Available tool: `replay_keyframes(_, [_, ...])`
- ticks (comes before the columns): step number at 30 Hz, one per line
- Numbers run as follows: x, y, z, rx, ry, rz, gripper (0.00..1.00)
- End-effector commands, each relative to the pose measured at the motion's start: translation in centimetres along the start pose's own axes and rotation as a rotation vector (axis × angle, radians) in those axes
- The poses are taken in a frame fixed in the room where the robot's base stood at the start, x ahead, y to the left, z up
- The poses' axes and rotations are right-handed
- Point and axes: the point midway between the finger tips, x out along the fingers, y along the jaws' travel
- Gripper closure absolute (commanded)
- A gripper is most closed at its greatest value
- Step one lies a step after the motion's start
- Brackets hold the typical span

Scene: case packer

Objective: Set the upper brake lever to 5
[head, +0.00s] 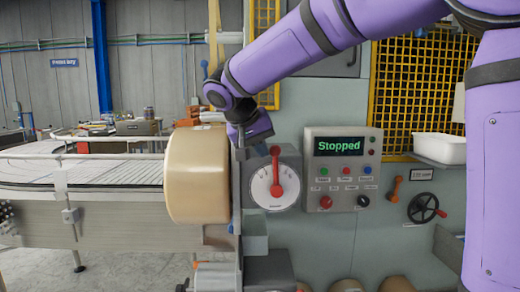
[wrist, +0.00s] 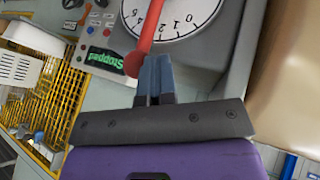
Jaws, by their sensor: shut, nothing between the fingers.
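The upper brake lever (head: 275,177) is red with a round knob and stands upright on a white round dial (head: 263,196) on a grey housing. In the wrist view the lever (wrist: 149,28) crosses the dial (wrist: 192,20) between the 4 and the 2, covering the mark between them. The 5 shows beyond the 4, on the left there. My gripper (wrist: 154,60) is shut and empty, with its fingertips right beside the lever's knob. I cannot tell whether they touch. In the head view the fingertips are hard to make out.
A control panel (head: 341,198) reading "Stopped" is right of the dial. A large tan roll (head: 197,177) stands close on the left, by the conveyor (head: 110,172). An orange handle (head: 395,189) and a black handwheel (head: 423,208) are farther right.

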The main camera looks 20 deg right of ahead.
Motion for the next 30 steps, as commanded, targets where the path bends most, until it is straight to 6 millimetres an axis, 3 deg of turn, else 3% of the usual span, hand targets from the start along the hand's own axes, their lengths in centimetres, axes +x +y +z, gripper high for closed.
replay_keyframes(14, [0.3,1.5,-0.1,0.052,-0.014,-0.093,1.0])
replay_keyframes(30, [2.6,6.5,0.4,0.256,-0.071,-0.484,1.0])
